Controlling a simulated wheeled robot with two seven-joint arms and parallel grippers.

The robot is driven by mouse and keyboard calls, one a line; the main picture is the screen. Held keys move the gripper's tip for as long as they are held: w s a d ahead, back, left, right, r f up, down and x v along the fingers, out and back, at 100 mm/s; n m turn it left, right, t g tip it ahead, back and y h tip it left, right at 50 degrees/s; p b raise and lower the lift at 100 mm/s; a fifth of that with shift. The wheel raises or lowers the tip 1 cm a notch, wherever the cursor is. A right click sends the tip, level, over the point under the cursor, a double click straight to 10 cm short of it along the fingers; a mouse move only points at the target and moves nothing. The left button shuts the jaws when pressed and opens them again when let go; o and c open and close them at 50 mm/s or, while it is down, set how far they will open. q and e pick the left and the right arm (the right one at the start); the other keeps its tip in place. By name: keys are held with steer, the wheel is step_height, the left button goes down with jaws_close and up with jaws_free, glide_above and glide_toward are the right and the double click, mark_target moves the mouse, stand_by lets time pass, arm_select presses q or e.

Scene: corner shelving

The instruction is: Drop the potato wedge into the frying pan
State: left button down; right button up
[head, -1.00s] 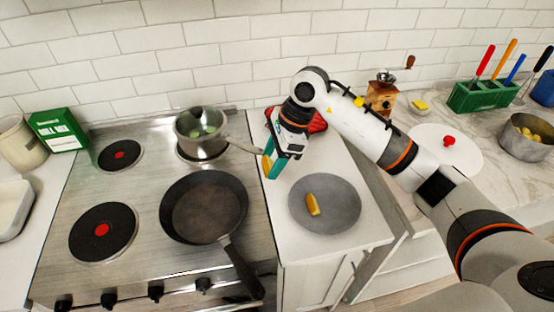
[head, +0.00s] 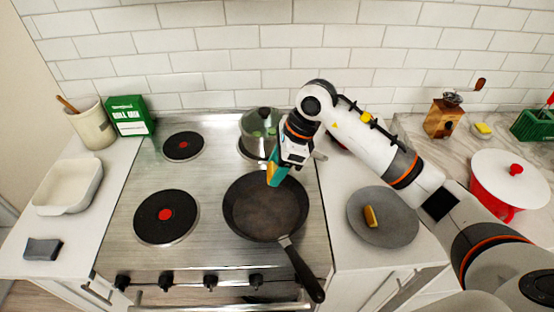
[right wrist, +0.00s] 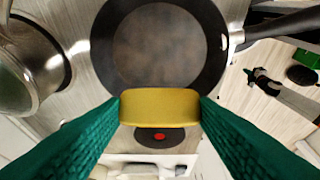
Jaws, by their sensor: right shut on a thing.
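My right gripper (head: 275,172) is over the far rim of the black frying pan (head: 264,208) on the stove. Its teal fingers are shut on a yellow potato wedge (right wrist: 160,105), held crosswise between the fingertips in the right wrist view. The pan (right wrist: 160,50) lies behind the wedge there; its visible inside is empty. A second wedge (head: 370,216) lies on the grey plate (head: 394,228) on the counter right of the stove. A dark, small shape (right wrist: 262,80) at the right wrist view's right looks like my left gripper; its jaws are unclear.
A lidded pot (head: 258,125) stands behind the pan, partly hidden by my right gripper. The pan handle (head: 300,268) points toward me. Two bare burners (head: 165,216) are at the left. A white dish (head: 68,187) and a red pot (head: 510,178) stand on the side counters.

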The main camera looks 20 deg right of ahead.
step_height(320, 180, down, 2)
steer(key=shift+a+f, duration=0.1)
arm_select(q)
steer(key=shift+w+a+f, duration=0.1)
steer(key=shift+a+f, duration=0.2)
steer(key=shift+f, duration=0.15)
arm_select(e)
steer(key=o, duration=1)
steer(key=shift+o, duration=0.2)
arm_select(q)
step_height(320, 180, down, 3)
steer(key=b, duration=0.3)
arm_select(e)
steer(key=v, duration=1.2)
